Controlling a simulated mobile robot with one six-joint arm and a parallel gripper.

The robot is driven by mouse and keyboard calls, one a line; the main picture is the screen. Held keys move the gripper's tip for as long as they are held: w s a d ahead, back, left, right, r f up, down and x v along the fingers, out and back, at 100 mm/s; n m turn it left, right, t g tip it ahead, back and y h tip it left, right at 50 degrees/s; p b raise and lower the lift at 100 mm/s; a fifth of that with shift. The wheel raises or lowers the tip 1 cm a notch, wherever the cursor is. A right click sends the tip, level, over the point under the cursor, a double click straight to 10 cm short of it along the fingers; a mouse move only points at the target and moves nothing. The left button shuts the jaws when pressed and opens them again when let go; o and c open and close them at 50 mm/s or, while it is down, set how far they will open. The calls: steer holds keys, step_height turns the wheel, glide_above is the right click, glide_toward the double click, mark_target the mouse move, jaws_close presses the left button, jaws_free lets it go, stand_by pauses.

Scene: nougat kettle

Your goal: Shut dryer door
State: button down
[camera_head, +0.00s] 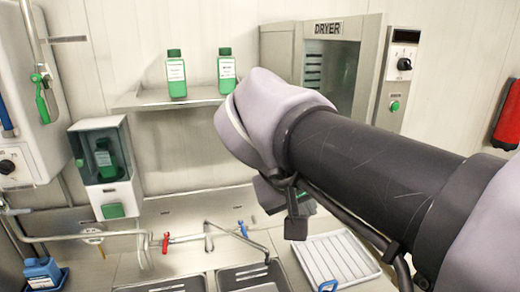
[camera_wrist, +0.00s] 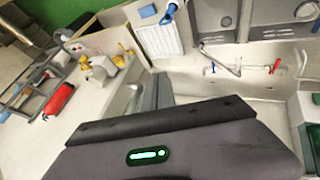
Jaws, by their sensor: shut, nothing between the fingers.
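The steel dryer (camera_head: 328,28) is on the back wall, right of centre in the head view, with its name on top. Its dark-framed glass and inner racks show at the front. A slanted steel edge stands between the glass and the control panel (camera_head: 404,63). My arm covers the lower front, so I cannot tell how far the door is open. My gripper (camera_wrist: 155,92) is shut and empty in the wrist view. In the head view it is mostly behind my arm, below the dryer and over the counter area. The dryer is not clearly visible in the wrist view.
A shelf (camera_head: 150,98) with two green-capped bottles (camera_head: 176,75) is left of the dryer. Sinks (camera_head: 250,277) with taps and a white ribbed tray (camera_head: 335,258) lie below. A red extinguisher (camera_head: 508,115) hangs at the right.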

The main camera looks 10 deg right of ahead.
steer(key=w+d+f, duration=0.5)
steer(key=d+f, duration=0.2)
steer(key=d, duration=0.2)
stand_by(0.4)
